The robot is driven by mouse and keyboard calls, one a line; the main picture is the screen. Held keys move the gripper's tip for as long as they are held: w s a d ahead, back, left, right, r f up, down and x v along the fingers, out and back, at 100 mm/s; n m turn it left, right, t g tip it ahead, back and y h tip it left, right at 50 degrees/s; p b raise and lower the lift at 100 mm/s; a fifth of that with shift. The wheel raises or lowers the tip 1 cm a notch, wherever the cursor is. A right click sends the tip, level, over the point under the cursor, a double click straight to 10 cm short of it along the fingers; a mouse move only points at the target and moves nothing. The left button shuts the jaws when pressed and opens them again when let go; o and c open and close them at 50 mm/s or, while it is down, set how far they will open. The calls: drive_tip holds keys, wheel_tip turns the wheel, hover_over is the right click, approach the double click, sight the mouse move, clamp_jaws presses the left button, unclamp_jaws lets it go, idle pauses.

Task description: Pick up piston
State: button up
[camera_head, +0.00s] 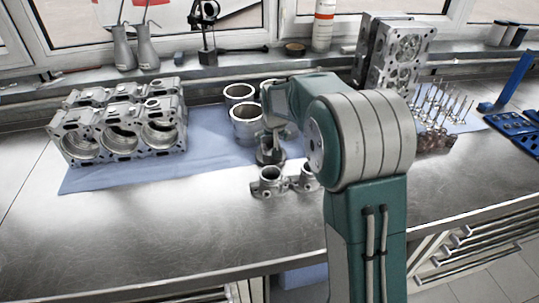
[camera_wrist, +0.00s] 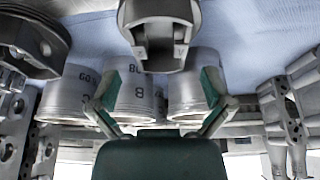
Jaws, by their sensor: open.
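A grey metal piston (camera_wrist: 160,45) stands at the top centre of the wrist view, its hollow skirt facing me. It shows in the head view as a dark piece (camera_head: 268,157) on the blue cloth, partly under my arm's end. My gripper (camera_wrist: 156,98) has its two fingers spread, with nothing between them that I can see touched. The piston lies beyond the fingertips in the wrist view. In the head view my gripper (camera_head: 271,134) is small and partly hidden by my arm. Another piston-like part (camera_wrist: 28,42) shows at the upper left of the wrist view.
Several cylinder liners (camera_head: 248,126) stand just behind the piston. An engine block (camera_head: 120,130) is at left; cylinder heads (camera_head: 395,55) and upright valves (camera_head: 440,105) are at right. The bench front is clear.

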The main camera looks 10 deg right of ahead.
sight(270, 151)
drive_tip(key=x, duration=0.4)
drive_tip(key=shift+w+d, duration=0.1)
drive_tip(key=shift+d, duration=0.1)
drive_tip(key=shift+w+f, duration=0.2)
drive_tip(key=shift+f, duration=0.1)
drive_tip(key=shift+a+f, duration=0.2)
drive_tip(key=shift+a, duration=0.05)
drive_tip(key=shift+d, duration=0.1)
drive_tip(key=c, duration=1.1)
drive_tip(key=shift+o, duration=0.2)
